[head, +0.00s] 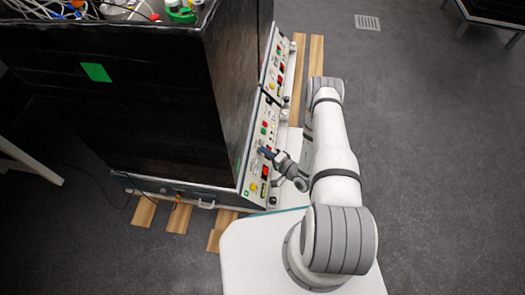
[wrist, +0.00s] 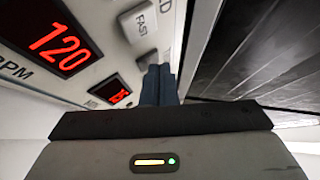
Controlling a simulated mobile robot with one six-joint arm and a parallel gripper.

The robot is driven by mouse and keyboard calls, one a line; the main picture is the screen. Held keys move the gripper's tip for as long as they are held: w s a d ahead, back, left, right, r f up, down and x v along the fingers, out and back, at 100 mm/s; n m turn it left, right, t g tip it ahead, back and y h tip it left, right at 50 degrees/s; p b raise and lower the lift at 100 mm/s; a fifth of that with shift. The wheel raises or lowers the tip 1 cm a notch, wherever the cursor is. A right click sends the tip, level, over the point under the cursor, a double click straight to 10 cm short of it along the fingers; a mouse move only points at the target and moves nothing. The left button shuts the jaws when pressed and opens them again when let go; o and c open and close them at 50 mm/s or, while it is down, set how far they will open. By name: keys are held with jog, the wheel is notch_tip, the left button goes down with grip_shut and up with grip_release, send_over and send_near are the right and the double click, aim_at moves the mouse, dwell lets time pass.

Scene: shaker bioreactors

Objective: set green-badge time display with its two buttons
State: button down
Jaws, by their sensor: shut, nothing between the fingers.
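The control panel (head: 256,170) is on the right face of a black cabinet, with red displays and coloured buttons. A small green badge (head: 246,193) shows near its lower end. In the wrist view a large red display (wrist: 57,47) reads 120 above RPM. A smaller red display (wrist: 118,97) is too slanted to read surely. A pale FAST button (wrist: 141,24) is above it; another button (wrist: 147,58) is partly hidden behind my fingertips. My gripper (head: 264,151) is shut and empty, its blue fingertips (wrist: 159,69) close to the panel by that button. I cannot tell whether they touch.
The black cabinet (head: 140,120) carries bottles and cables on top and a green square (head: 96,72) on its side. A handle (head: 206,205) sticks out at its lower front. Wooden slats (head: 178,217) lie beneath.

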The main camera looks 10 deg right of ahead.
dwell(0.4)
jog(key=shift+s+d+r+p, duration=0.2)
jog(key=shift+d+r+p, duration=0.25)
jog(key=shift+d+r, duration=0.1)
jog(key=d+r+p, duration=0.1)
jog(key=s+d+r+p, duration=0.1)
jog(key=d+r, duration=0.1)
jog(key=shift+d+r+p, duration=0.1)
jog(key=shift+d+p, duration=0.2)
jog(key=shift+r, duration=0.1)
dwell(0.8)
